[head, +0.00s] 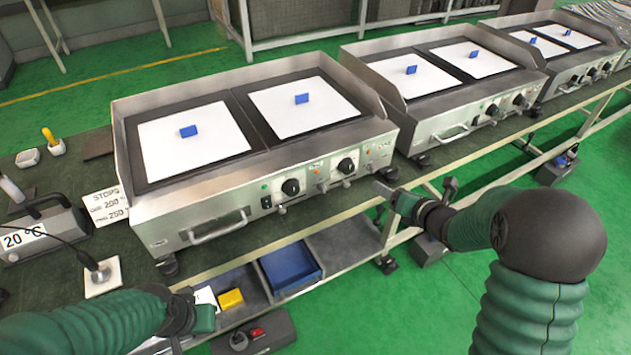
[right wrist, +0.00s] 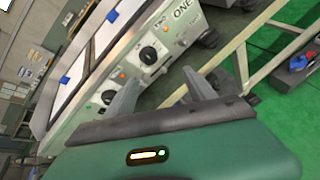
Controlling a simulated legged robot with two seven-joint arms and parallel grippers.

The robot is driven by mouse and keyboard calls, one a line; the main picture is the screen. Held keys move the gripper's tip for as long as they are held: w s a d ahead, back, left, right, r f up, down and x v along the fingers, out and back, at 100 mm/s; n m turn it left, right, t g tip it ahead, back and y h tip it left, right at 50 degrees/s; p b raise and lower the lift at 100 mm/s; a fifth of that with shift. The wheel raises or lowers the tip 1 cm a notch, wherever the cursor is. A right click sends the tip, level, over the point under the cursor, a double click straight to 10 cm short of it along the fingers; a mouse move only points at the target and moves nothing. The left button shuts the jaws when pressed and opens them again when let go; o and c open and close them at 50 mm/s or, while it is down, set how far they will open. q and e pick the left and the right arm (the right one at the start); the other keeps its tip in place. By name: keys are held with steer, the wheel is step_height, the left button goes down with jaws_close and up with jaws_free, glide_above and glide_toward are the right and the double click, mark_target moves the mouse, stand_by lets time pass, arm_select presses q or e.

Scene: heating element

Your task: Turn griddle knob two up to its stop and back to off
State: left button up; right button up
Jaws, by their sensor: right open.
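The nearest griddle (head: 190,212) has two black knobs on its front panel. The left knob (head: 290,187) and right knob (head: 346,165) also show in the right wrist view, the right one (right wrist: 148,54) higher and the left one (right wrist: 108,97) lower, partly behind a finger. Lettering that includes "ONE" is beside the right knob; I cannot tell surely which knob is two. My right gripper (head: 382,190) is open and empty, in front of the panel, to the right of and apart from the knobs; its fingers (right wrist: 172,86) are spread. My left gripper (head: 190,312) is low at the left; its jaws are unclear.
White plates with blue blocks (head: 188,131) lie on the griddle. A bar handle (head: 215,228) sticks out of the front at left. A sign (head: 105,207) reads "STOPS", and a display (head: 24,238) reads 20 °C. A blue bin (head: 290,268) is on the lower shelf. More griddles (head: 440,85) stand right.

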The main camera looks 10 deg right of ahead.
steer(key=w+a+f+n+y, duration=0.1)
steer(key=f+n, duration=0.1)
steer(key=n, duration=0.1)
steer(key=n+y+b, duration=0.1)
steer(key=n+b, duration=0.1)
glide_toward(350, 170)
steer(key=x, duration=0.8)
steer(key=shift+w+a+f, duration=0.2)
steer(key=shift+w, duration=0.1)
steer(key=shift+w+f+m, duration=0.1)
steer(key=shift+w+m, duration=0.1)
steer(key=shift+m, duration=0.1)
steer(key=shift+a, duration=0.15)
steer(key=shift+c, duration=1.6)
steer(key=c, duration=1)
arm_select(q)
steer(key=x, duration=0.3)
steer(key=shift+s+a+f, duration=0.15)
steer(key=shift+s, duration=0.1)
arm_select(e)
steer(key=shift+c, duration=0.2)
